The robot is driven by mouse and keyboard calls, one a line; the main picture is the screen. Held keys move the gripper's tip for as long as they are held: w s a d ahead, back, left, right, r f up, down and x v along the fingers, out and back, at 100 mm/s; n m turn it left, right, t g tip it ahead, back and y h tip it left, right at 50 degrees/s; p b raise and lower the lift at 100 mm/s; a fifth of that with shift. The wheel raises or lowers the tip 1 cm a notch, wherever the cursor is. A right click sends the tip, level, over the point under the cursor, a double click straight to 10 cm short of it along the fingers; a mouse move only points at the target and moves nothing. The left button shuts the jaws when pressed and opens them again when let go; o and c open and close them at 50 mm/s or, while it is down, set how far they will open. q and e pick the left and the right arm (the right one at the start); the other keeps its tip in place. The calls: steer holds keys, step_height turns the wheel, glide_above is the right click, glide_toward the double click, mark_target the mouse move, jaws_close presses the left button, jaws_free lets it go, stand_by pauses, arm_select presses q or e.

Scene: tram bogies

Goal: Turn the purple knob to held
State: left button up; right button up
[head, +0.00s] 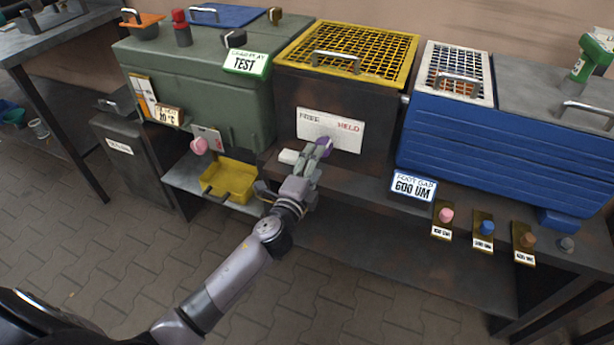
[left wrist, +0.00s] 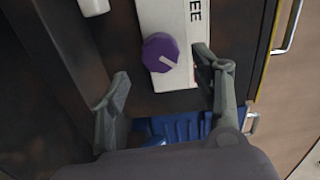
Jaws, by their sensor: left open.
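The purple knob (head: 326,144) is on the white plate (head: 312,124) on the front of the dark box with the yellow grid top. The plate reads FREE at left and HELD at right. My left gripper (head: 318,150) is at the knob and partly covers it. In the left wrist view the knob (left wrist: 160,50) lies between the two spread fingers of the left gripper (left wrist: 160,68), with visible gaps on both sides. The knob's white line points to the lower right there. HELD cannot be read in that view. My right gripper is not in view.
A pale lever (head: 289,157) sticks out just left of the gripper. A green box (head: 200,85) with a pink knob (head: 199,146) stands at left, above a yellow tray (head: 228,180). A blue box (head: 490,140) stands at right. A foot gap sign (head: 413,186) is on the bench.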

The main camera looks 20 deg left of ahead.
arm_select(q)
steer(key=shift+s+a, duration=0.1)
steer(key=shift+s, duration=2.6)
